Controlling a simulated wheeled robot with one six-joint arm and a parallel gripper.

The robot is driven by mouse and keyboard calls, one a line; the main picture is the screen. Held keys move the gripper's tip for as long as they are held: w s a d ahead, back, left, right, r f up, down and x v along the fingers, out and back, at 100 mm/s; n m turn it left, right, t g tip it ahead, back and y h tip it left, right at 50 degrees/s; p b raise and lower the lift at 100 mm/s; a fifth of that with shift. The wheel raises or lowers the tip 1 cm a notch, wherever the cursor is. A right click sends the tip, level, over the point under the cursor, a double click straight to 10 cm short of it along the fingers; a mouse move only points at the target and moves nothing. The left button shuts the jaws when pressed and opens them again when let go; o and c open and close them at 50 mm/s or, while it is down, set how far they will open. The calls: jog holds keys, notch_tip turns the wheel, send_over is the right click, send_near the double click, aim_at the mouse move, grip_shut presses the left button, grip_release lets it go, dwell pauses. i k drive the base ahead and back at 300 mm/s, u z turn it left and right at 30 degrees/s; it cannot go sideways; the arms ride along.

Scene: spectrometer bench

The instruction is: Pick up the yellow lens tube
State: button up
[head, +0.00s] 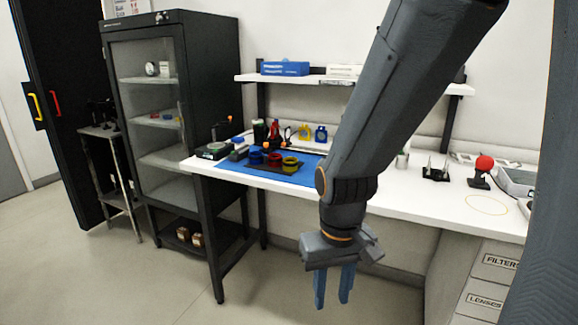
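A short round yellow lens tube (291,164) stands at the right end of a row on a dark plate, with a red tube (274,158) and a blue tube (255,155) to its left. The plate lies on a blue mat (305,173) on the white bench. My gripper (333,288) hangs in front of the bench, below its top, pointing down. Its two blue fingers are apart with nothing between them. It is well clear of the yellow tube, in front and lower right of it in the picture.
A black glass-door cabinet (172,100) stands left of the bench (415,190). Small yellow and blue items (321,133) stand behind the mat. A shelf (300,79) runs above. A red ball on a stand (484,164) and drawers (490,265) are right. Floor before the bench is clear.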

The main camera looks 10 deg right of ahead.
aim_at(289, 166)
jog(key=u, duration=0.6)
jog(key=i, duration=1.25)
jog(key=z, duration=0.7)
